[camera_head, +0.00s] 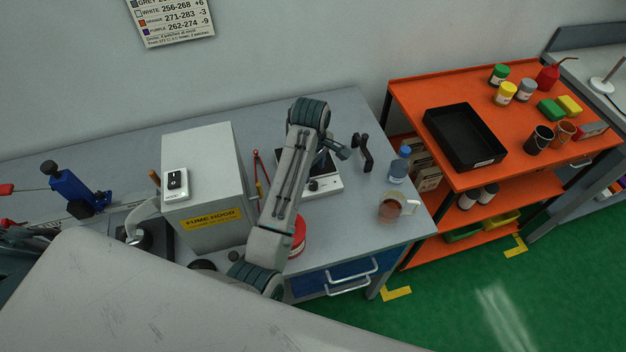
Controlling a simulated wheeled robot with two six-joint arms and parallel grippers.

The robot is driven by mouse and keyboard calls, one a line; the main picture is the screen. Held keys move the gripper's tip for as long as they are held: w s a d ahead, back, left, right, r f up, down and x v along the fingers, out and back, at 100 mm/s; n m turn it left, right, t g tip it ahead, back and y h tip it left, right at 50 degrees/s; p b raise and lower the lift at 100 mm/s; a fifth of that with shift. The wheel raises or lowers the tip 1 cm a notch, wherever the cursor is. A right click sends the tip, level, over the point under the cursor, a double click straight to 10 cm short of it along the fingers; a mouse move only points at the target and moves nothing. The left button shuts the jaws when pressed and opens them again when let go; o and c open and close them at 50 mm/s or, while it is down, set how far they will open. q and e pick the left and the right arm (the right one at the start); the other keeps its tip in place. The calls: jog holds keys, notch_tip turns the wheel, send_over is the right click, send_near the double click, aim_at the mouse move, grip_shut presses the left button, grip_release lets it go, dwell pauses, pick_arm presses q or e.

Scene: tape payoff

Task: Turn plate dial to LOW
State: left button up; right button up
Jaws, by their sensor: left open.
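The hot plate (325,187) is a white box with a dark top on the grey bench, partly hidden behind my left arm. Its dark round dial (313,185) is on the front face, just right of my arm link. Any setting marks are too small to read. My left gripper (363,153) is dark and open, above the bench to the right of and behind the plate, apart from the dial. Nothing shows between its fingers. My right gripper is not in view.
A grey fume hood box (208,205) with a white switch (176,182) stands left of the plate. A red round item (298,238) is partly behind my arm. A blue-capped bottle (399,168) and a mug (390,208) stand right. An orange cart (460,180) is beyond.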

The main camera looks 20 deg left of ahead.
aim_at(314, 184)
pick_arm(q)
jog(key=f, duration=0.2)
jog(key=f+p, duration=0.1)
jog(key=f, duration=0.2)
jog(key=shift+w+a+f, duration=0.15)
jog(key=shift+w+f, duration=0.15)
jog(key=shift+f, duration=0.05)
jog(key=shift+f+p, duration=0.3)
jog(key=shift+f, duration=0.2)
grip_shut()
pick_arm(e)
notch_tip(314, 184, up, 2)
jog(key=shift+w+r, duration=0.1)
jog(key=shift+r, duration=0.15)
